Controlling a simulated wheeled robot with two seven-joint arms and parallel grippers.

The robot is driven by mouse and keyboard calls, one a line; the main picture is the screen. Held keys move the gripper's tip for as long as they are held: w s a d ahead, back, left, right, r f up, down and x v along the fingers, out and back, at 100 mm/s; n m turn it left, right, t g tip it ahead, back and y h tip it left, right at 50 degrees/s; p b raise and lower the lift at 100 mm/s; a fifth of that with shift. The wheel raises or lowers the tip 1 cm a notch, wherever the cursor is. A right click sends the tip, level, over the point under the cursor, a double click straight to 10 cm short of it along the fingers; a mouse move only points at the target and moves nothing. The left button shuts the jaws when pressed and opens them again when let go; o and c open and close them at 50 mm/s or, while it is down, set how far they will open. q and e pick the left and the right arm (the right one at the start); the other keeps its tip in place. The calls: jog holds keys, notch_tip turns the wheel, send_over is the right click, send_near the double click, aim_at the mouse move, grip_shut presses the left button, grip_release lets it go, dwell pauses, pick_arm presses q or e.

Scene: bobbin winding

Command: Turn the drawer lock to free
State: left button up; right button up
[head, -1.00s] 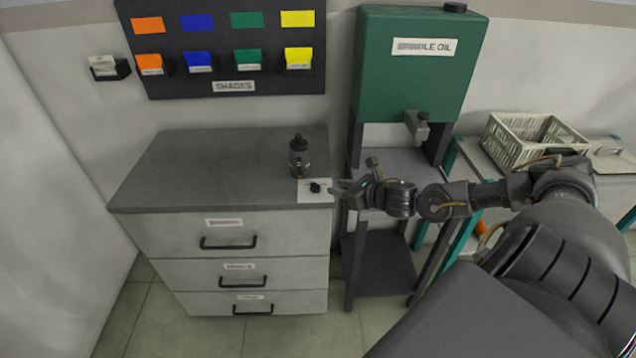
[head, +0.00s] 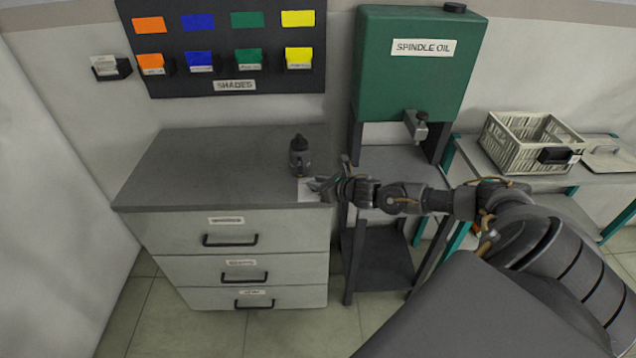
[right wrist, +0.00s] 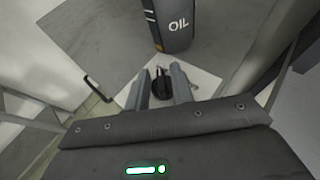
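The drawer lock is a small black knob (right wrist: 161,84) on a white plate (right wrist: 205,85) on top of the grey drawer cabinet (head: 210,165). In the head view a strip of the plate (head: 303,190) shows, and my right gripper hides the knob. My right gripper (head: 315,185) reaches in from the right over the plate. In the right wrist view its two fingers (right wrist: 161,88) are apart, with the knob showing between their tips; I cannot tell whether they touch it. My left gripper is not in view.
A dark oil bottle (head: 299,157) stands on the cabinet just behind the plate. The cabinet's three drawers (head: 231,240) look closed. To the right stand the green spindle oil tank (head: 415,80) and a crate (head: 520,150) on a bench. The cabinet top's left is clear.

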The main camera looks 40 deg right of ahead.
grip_shut()
